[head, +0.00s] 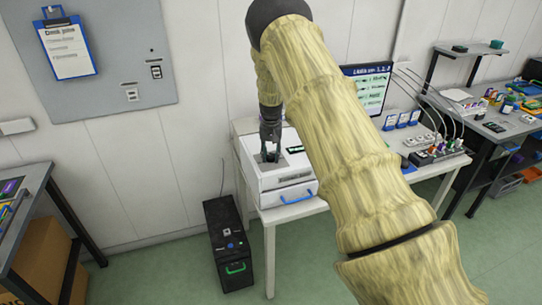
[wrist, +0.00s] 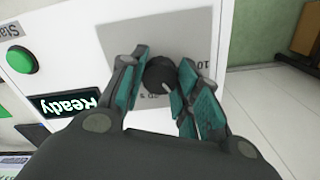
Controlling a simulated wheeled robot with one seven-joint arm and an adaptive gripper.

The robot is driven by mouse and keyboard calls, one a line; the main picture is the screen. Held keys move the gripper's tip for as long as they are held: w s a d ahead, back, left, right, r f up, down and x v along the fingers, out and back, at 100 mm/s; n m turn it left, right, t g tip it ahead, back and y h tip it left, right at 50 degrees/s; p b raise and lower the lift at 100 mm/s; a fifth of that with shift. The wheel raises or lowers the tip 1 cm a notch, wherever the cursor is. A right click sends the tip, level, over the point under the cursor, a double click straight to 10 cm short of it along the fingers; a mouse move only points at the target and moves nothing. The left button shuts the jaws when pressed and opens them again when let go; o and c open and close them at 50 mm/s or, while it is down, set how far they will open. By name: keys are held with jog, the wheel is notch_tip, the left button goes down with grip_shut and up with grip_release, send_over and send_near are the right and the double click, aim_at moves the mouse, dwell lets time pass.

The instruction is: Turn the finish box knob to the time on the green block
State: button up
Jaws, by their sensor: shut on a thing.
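The finish box (head: 288,180) is a white box on a white table, with a grey dial plate on its top. In the wrist view its black knob (wrist: 160,75) sits on the grey plate (wrist: 190,35), with a light pointer mark on it and partly covered numbers around it. My gripper (wrist: 162,78) has its teal-padded fingers on both sides of the knob and is shut on it. In the head view my gripper (head: 270,155) reaches down onto the box top. I cannot make out a green block with a time.
The box also carries a green button (wrist: 19,58) and a display reading "Ready" (wrist: 63,105). A black case with a green handle (head: 229,243) stands on the floor left of the table. A monitor (head: 368,88) and small bottles stand to the right.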

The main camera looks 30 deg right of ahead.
aim_at(272, 155)
jog(key=shift+d, duration=0.1)
dwell(0.4)
jog(key=o, duration=1.1)
jog(key=shift+c, duration=0.2)
jog(key=shift+r, duration=0.1)
notch_tip(272, 155, up, 12)
